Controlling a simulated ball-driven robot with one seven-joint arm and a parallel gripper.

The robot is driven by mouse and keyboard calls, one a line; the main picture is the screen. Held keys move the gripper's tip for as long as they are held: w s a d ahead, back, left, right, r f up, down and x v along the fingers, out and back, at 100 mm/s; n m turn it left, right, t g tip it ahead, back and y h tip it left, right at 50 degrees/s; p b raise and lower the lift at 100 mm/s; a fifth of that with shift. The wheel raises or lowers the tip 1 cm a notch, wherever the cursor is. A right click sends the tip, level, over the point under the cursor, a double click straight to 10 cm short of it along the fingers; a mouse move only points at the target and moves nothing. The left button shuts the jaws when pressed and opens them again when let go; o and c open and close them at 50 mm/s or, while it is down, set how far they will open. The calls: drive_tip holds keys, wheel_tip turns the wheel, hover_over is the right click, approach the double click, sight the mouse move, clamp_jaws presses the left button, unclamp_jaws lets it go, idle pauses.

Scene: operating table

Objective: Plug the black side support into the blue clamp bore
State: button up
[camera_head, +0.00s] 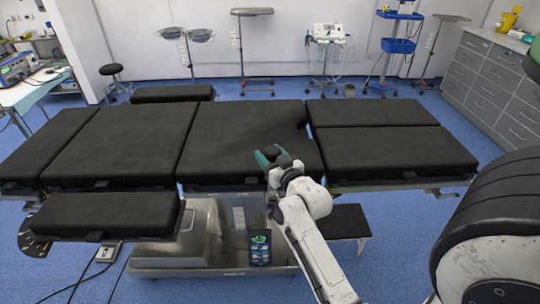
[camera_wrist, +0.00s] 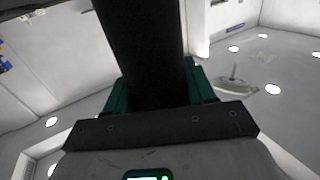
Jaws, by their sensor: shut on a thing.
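My gripper (camera_head: 272,155) is in front of the black table top in the head view, its teal fingers around a dark thing. In the wrist view my gripper (camera_wrist: 160,88) has one teal finger on each side of the black side support (camera_wrist: 143,45). The support is a broad, dark, padded-looking bar that runs up out of the top of that view. In the head view it blends with the black cushions, so its outline is hard to tell. I cannot make out the blue clamp or its bore in either view.
The operating table (camera_head: 250,130) has several black cushions and a metal side rail (camera_head: 225,188) along its near edge. A separate black pad (camera_head: 105,214) juts out at the near left. Stands and a blue-shelved trolley (camera_head: 398,46) stand by the back wall.

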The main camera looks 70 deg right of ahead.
drive_tip(key=shift+f+b, duration=0.4)
drive_tip(key=shift+f, duration=0.25)
drive_tip(key=o, duration=1.3)
drive_tip(key=shift+r, duration=0.1)
drive_tip(key=b+v, duration=0.1)
drive_tip(key=v, duration=1)
